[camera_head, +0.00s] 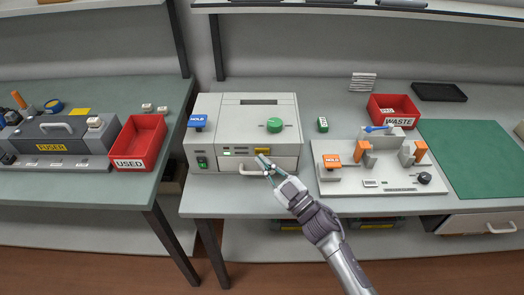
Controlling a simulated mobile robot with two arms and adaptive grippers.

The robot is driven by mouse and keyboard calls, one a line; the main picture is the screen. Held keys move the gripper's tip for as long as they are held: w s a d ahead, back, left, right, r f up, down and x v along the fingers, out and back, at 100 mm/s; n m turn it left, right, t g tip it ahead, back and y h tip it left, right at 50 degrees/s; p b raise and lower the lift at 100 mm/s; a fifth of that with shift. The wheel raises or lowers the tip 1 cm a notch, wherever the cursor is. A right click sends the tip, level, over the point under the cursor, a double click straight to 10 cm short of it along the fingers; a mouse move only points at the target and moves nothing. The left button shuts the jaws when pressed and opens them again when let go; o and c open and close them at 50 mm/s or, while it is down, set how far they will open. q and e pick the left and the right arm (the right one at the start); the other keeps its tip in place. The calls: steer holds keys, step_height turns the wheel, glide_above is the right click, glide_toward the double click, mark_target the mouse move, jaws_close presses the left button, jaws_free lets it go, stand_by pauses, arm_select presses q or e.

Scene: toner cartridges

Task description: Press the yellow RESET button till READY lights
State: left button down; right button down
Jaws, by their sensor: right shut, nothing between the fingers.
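The yellow button (262,151) is on the front panel of the beige machine (222,107), at the right of the panel; its lettering is too small to read. My right gripper (264,161) is shut and empty, its fingertips just at or in front of the button and partly covering it. I cannot tell whether they touch it. A small green light (228,150) glows at the left of the panel; I cannot read its label. My left gripper is not in view.
The machine has a blue HOLD lever (197,121), a green knob (274,125) and a green switch (202,162). A fixture board (336,185) with orange clamps stands to the right, near a red WASTE bin (380,115). A red USED bin (129,163) stands left. A green mat (475,160) lies far right.

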steer(key=s+p, duration=0.2)
steer(key=s, duration=0.3)
stand_by(1.0)
